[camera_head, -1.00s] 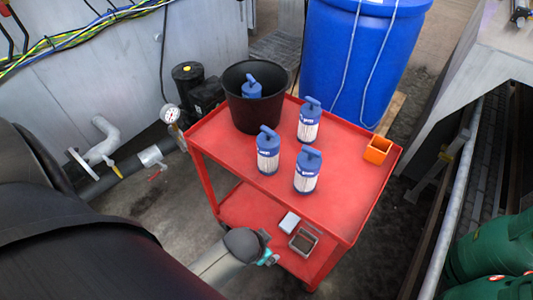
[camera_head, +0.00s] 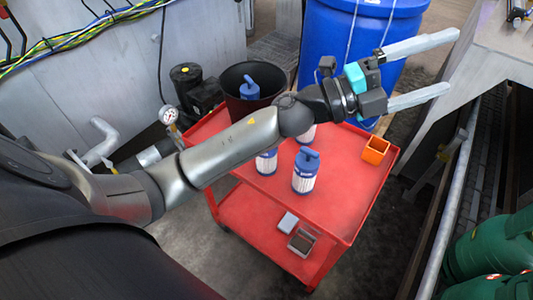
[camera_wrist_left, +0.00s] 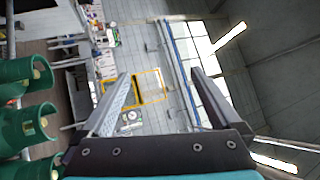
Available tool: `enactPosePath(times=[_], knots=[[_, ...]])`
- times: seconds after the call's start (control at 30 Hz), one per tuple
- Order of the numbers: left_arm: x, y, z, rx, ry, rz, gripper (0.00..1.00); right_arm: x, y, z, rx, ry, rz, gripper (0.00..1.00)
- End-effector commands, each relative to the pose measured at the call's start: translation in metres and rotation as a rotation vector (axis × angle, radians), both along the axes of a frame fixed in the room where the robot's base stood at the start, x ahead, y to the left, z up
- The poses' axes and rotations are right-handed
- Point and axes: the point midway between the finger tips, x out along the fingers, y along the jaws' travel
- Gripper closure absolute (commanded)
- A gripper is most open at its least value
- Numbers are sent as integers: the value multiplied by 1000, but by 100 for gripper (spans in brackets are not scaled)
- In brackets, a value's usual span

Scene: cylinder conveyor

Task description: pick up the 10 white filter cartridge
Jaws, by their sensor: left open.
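White filter cartridges with blue tops stand on the red cart (camera_head: 330,205). One cartridge (camera_head: 306,172) is in plain view near the front. A second cartridge (camera_head: 266,164) and a third (camera_head: 308,136) are partly hidden behind my left arm. Another cartridge (camera_head: 249,88) is in the black bucket (camera_head: 236,108), with its blue top showing. My left gripper (camera_head: 453,61) is open and empty, raised to the right of the cart with its fingers pointing right. Its open fingers also frame the left wrist view (camera_wrist_left: 160,76), with no cartridge between them. My right gripper is out of view.
An orange box (camera_head: 375,150) sits at the cart's right corner. A blue barrel (camera_head: 330,40) stands behind the cart. Green cylinders (camera_head: 490,245) and a grey rail (camera_head: 450,210) are at the right. The lower shelf holds small trays (camera_head: 301,242).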

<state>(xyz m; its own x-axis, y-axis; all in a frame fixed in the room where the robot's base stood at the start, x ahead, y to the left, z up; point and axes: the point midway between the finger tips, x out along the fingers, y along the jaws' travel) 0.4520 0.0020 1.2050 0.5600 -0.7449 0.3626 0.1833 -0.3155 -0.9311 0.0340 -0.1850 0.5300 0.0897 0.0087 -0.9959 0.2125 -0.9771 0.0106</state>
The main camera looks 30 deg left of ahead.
Motion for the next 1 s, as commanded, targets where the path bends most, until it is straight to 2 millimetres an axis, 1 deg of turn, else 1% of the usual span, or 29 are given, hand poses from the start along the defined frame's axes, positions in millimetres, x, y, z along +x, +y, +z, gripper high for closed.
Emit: enactPosePath(times=[0.03, 0.1, 0.17, 0.2, 0.27, 0.3, 0.37, 0.4, 0.47, 0.5, 0.57, 0.6, 0.67, 0.7, 0.8, 0.9, 1.0], knots=[[-4, -10, -3, 107, -62, -66, 3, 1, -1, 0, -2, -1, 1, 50], [-10, -22, -15, 261, -128, -157, 3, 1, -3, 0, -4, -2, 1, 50], [-14, -26, -30, 399, -171, -232, 3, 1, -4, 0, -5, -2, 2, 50], [-16, -26, -41, 495, -192, -279, 3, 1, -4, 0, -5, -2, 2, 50], [-16, -21, -59, 641, -212, -341, 3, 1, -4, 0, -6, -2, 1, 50], [-15, -14, -72, 742, -218, -380, 3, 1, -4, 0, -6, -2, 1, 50], [-12, 2, -91, 894, -211, -432, 3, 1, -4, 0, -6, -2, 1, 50], [-8, 17, -102, 995, -197, -461, 3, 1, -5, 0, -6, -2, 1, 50], [-3, 43, -117, 1148, -164, -500, 3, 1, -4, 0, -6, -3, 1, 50], [0, 64, -126, 1250, -131, -520, 3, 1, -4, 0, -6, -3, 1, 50], [6, 98, -134, 1394, -69, -543, 3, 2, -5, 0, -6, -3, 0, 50], [8, 121, -137, 1485, -20, -556, 3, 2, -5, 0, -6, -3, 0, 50], [11, 156, -138, 1605, 62, -564, 3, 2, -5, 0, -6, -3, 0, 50], [11, 178, -137, 1674, 119, -567, 3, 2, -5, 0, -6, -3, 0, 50], [9, 225, -129, 1807, 252, -567, 3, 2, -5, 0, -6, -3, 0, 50], [5, 256, -121, 1887, 356, -561, 3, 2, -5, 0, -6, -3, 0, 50], [2, 272, -117, 1927, 415, -559, 3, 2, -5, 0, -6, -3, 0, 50]])
